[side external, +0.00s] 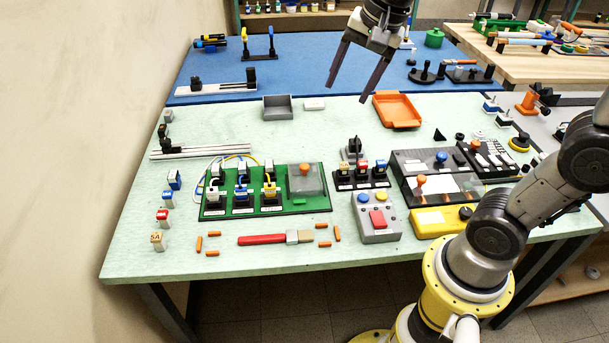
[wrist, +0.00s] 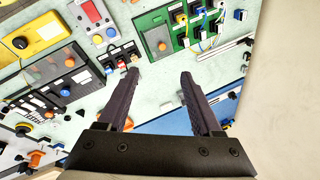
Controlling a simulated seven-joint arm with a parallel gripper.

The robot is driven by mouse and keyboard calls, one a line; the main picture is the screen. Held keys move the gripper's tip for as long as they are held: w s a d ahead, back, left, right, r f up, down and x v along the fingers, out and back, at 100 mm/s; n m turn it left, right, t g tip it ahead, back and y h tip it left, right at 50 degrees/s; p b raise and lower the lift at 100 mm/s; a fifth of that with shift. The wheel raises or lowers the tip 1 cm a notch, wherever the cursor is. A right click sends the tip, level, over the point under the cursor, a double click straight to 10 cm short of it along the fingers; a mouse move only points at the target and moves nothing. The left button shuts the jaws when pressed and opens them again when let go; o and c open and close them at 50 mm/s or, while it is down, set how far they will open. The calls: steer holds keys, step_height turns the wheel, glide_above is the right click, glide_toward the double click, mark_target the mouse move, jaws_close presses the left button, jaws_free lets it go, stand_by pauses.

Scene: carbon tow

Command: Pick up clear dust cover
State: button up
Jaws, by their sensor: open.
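A see-through grey cover (side external: 304,178) with an orange knob on top sits on the right end of the green board (side external: 240,208). I take it for the clear dust cover; it also shows in the wrist view (wrist: 157,43), beyond the fingertips. My gripper (side external: 350,92) is open and empty, with its two dark fingers pointing down. It is high over the back of the bench, behind and above the cover, and apart from it. In the wrist view the gripper (wrist: 160,75) has a wide gap between its fingertips.
Dark breakers or connectors (side external: 361,174) stand right of the cover, with a grey button box (side external: 377,218) in front. Dark panels (side external: 437,188) lie farther right. A grey tray (side external: 278,107) and orange tray (side external: 397,110) are behind. A red-handled brush (side external: 275,238) lies in front.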

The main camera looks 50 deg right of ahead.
steer(key=w+d+f+m+g, duration=0.1)
steer(key=w+f+m, duration=0.2)
steer(key=w, duration=0.4)
steer(key=m+g, duration=0.1)
steer(key=g, duration=0.2)
glide_above(305, 165)
step_height(305, 165, down, 18)
steer(key=shift+s+f, duration=0.1)
steer(key=shift+a+f, duration=0.1)
steer(key=shift+f, duration=3.1)
steer(key=shift+c, duration=0.4)
jaws_close()
